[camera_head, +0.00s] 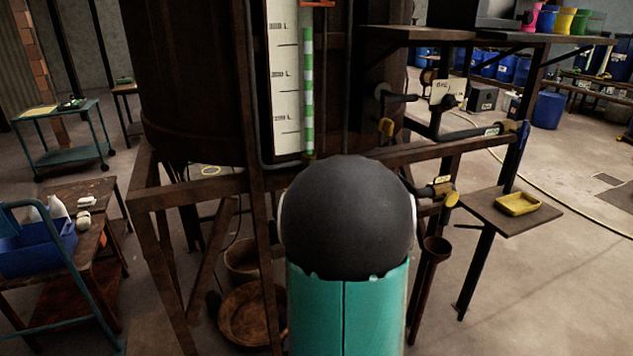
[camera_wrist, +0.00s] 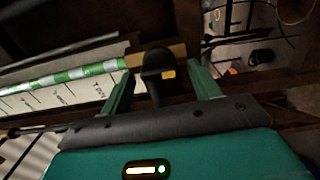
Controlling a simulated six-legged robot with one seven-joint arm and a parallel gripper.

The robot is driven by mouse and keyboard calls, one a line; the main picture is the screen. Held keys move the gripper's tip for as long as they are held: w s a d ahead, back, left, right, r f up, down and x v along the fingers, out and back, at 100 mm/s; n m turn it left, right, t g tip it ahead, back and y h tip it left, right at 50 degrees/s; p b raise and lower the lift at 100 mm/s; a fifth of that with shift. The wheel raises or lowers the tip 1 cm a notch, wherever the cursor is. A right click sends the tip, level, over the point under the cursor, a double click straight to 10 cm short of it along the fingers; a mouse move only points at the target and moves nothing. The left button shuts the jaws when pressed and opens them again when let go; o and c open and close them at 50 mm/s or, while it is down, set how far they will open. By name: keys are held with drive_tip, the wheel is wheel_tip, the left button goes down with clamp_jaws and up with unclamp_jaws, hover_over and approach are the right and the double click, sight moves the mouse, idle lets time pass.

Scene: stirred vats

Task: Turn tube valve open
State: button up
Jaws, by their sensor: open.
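The level tube (camera_head: 308,90), striped green and white, stands upright beside a white scale (camera_head: 284,75) on the brown vat (camera_head: 190,80). My dark, round arm joint hides what lies below the tube in the head view. In the wrist view the tube (camera_wrist: 75,75) lies sideways and ends at a brass-coloured fitting (camera_wrist: 136,60). A black valve handle (camera_wrist: 155,62) with a yellow mark is at this fitting. My gripper (camera_wrist: 161,70) is open, with one green finger on each side of the handle. I cannot tell whether either finger touches it. The head view does not show my gripper.
A rusty frame (camera_head: 200,188) surrounds the vat. Pipes and another valve (camera_head: 442,188) are right of my arm. A small shelf with a yellow tray (camera_head: 517,204) stands at right. A bench with a blue crate (camera_head: 38,245) is at left. Open floor lies at right.

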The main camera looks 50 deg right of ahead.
drive_tip(key=v, duration=1.3)
drive_tip(key=shift+s+a, duration=0.2)
drive_tip(key=shift+s, duration=0.1)
drive_tip(key=w+a+m+g+y, duration=0.2)
drive_tip(key=w+a+m, duration=0.2)
drive_tip(key=a, duration=0.5)
drive_tip(key=w+a+m+g+y, duration=0.15)
drive_tip(key=w+a+m, duration=0.25)
drive_tip(key=a, duration=0.4)
drive_tip(key=s+a+f+m+g+y, duration=0.1)
drive_tip(key=s+a+m+g+y, duration=0.1)
drive_tip(key=a, duration=0.9)
drive_tip(key=s+a+f+m+g+y, duration=0.1)
drive_tip(key=s+a+m+g+y, duration=0.1)
drive_tip(key=s+a, duration=0.5)
drive_tip(key=a+g+y, duration=0.1)
drive_tip(key=a+g, duration=0.1)
drive_tip(key=a, duration=0.3)
drive_tip(key=shift+s+a+f+y, duration=0.25)
drive_tip(key=shift+f+y, duration=0.1)
drive_tip(key=shift+c, duration=0.4)
